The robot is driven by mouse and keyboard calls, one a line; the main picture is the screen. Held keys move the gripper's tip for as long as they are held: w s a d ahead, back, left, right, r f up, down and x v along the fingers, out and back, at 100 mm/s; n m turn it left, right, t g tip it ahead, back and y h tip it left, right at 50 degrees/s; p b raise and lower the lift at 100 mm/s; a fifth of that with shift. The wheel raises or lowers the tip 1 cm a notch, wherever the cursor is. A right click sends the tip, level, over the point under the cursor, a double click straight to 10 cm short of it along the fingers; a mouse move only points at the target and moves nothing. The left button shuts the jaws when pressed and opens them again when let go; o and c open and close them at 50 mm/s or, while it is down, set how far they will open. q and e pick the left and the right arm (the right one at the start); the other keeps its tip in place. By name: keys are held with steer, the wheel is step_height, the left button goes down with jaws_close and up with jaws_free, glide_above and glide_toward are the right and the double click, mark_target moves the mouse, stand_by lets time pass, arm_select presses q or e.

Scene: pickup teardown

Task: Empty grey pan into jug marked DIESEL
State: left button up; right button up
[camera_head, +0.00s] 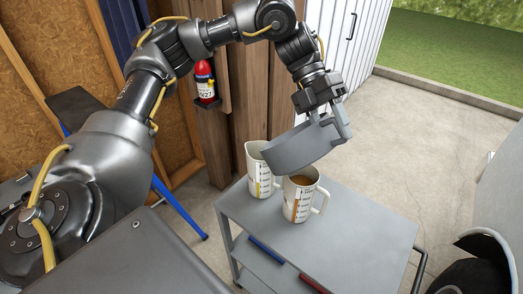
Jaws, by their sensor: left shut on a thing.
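My left gripper (338,120) is shut on the grey pan (300,148) and holds it in the air above the cart. The pan looks tilted, with its low side toward the two jugs; its inside is hidden from this side. The front jug (295,208) is white with printed markings, has its handle on the right and shows brown liquid near the top. The rear jug (252,175) stands just behind it to the left, partly under the pan's left end. I cannot read which jug is marked DIESEL. I see no stream from the pan. My right gripper is out of view.
Both jugs stand at the left back of the grey cart top (355,236); its right part is clear. A red fire extinguisher (205,84) hangs on the wooden post behind. A blue item (266,250) and a red item (312,284) lie on the lower shelf.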

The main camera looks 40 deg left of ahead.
mark_target(324, 121)
arm_select(q)
steer(key=shift+w+a+r+h+b, duration=0.1)
steer(key=shift+a+r+h+b, duration=0.15)
steer(key=shift+a+h, duration=0.3)
steer(key=shift+a+r+h+b, duration=0.25)
steer(key=shift+a+h, duration=0.1)
steer(key=shift+a, duration=0.25)
stand_by(0.9)
steer(key=shift+a+r+g+h, duration=0.3)
steer(key=shift+a+r+h, duration=0.3)
steer(key=shift+a, duration=0.25)
steer(key=shift+w+a+r, duration=0.1)
steer(key=shift+a+r, duration=0.3)
steer(key=shift+a, duration=0.05)
steer(key=shift+a+h, duration=0.2)
steer(key=shift+h, duration=0.1)
steer(key=shift+a+b, duration=0.1)
steer(key=shift+b, duration=0.2)
